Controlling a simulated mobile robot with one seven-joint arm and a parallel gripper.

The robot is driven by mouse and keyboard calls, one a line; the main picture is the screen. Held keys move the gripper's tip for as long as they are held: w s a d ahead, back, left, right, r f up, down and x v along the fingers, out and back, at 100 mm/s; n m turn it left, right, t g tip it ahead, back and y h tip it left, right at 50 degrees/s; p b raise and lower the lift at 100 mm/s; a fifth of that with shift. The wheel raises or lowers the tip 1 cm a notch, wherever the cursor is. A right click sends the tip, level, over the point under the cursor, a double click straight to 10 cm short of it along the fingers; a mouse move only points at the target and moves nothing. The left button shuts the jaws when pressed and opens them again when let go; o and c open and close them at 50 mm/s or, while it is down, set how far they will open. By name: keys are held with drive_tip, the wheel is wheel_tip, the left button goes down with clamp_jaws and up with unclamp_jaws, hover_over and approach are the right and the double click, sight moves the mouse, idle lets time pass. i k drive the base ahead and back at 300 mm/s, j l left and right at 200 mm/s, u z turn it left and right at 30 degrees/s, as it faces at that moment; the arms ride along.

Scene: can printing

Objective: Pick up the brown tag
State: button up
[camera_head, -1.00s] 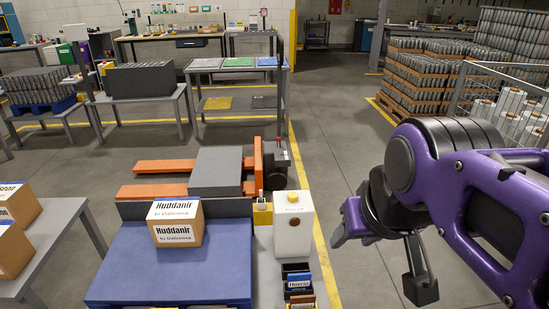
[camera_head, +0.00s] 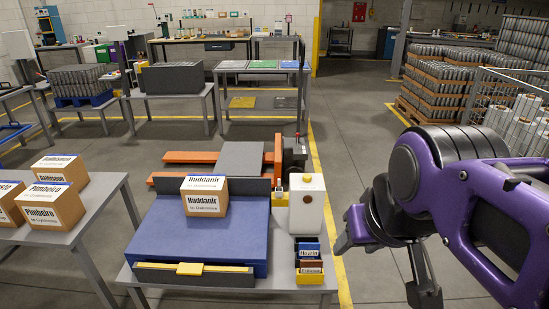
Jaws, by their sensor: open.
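A small tag holder stands at the front right of the table with the blue platform. In it a brown tag (camera_head: 310,265) with a white label sits between a blue tag (camera_head: 308,249) behind and a yellow part (camera_head: 310,278) in front. My purple arm comes in from the right. My gripper (camera_head: 384,268) is open and empty, with its fingers spread wide. In the picture it is to the right of the tag holder and apart from it. The lower part of the brown tag is hidden.
A white dispenser bottle (camera_head: 307,204) stands just behind the tags. A cardboard box (camera_head: 205,196) sits on the blue platform (camera_head: 160,235), which has a black and yellow bar (camera_head: 195,275) at its front. Several more boxes (camera_head: 52,205) are on the left table.

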sight(307, 266)
drive_tip(key=u, duration=1.25)
drive_tip(key=l+u, duration=0.4)
drive_tip(key=l, duration=0.25)
drive_tip(key=k+l, duration=0.1)
drive_tip(key=l, duration=0.45)
drive_tip(key=k+l, duration=0.1)
drive_tip(key=l, duration=0.45)
drive_tip(key=k+l, duration=0.1)
drive_tip(key=l, duration=0.45)
drive_tip(key=l+z, duration=0.1)
drive_tip(key=l, duration=0.15)
drive_tip(key=i+l+z, duration=0.1)
drive_tip(key=k+l+u, duration=0.2)
drive_tip(key=i+j, duration=0.05)
drive_tip(key=i, duration=0.05)
